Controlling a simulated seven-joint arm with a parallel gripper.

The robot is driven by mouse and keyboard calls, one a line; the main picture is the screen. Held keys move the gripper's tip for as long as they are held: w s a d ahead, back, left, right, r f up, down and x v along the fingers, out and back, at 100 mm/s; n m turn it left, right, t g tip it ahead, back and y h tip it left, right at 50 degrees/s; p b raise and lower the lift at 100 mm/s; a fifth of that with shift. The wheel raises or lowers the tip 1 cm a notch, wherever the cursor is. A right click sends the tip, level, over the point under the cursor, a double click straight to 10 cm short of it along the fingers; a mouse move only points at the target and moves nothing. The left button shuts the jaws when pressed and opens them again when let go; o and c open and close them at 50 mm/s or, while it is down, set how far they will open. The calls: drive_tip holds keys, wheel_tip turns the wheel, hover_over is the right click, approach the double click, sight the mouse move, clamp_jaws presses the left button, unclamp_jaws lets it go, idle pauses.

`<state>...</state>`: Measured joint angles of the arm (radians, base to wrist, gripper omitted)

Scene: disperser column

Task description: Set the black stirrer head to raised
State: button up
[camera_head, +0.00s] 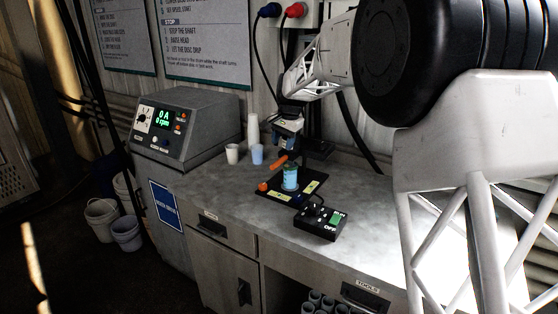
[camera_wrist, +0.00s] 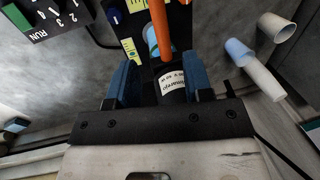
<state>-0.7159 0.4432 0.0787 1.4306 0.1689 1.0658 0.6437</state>
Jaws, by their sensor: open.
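The black stirrer head (camera_wrist: 172,98), with a white label, shows in the wrist view between the two blue fingers of my gripper (camera_wrist: 157,75). The fingers are open, one on each side of it, and I cannot tell whether either touches it. An orange bar (camera_wrist: 160,28) extends from the head's area toward the top of that view. In the head view my gripper (camera_head: 289,128) is at the stirrer stand, and the orange bar (camera_head: 279,161) shows below it. A blue container (camera_head: 290,180) stands below on the black base plate (camera_head: 262,198). My gripper largely hides the head there.
A black control box (camera_head: 320,222) sits in front of the base plate, joined by a cable. White and blue cups (camera_head: 257,154) stand left of the stand. A grey console (camera_head: 185,125) with a green display stands further left. The right worktop is mostly clear.

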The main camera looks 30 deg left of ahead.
sight(279, 161)
drive_tip(key=shift+a, duration=0.1)
idle(0.3)
drive_tip(key=shift+a+f, duration=0.25)
drive_tip(key=shift+f, duration=1.05)
drive_tip(key=shift+a+f, duration=0.25)
drive_tip(key=shift+f, duration=1)
drive_tip(key=shift+a+f, duration=0.25)
drive_tip(key=shift+f, duration=1.05)
drive_tip(key=shift+c, duration=0.4)
clamp_jaws()
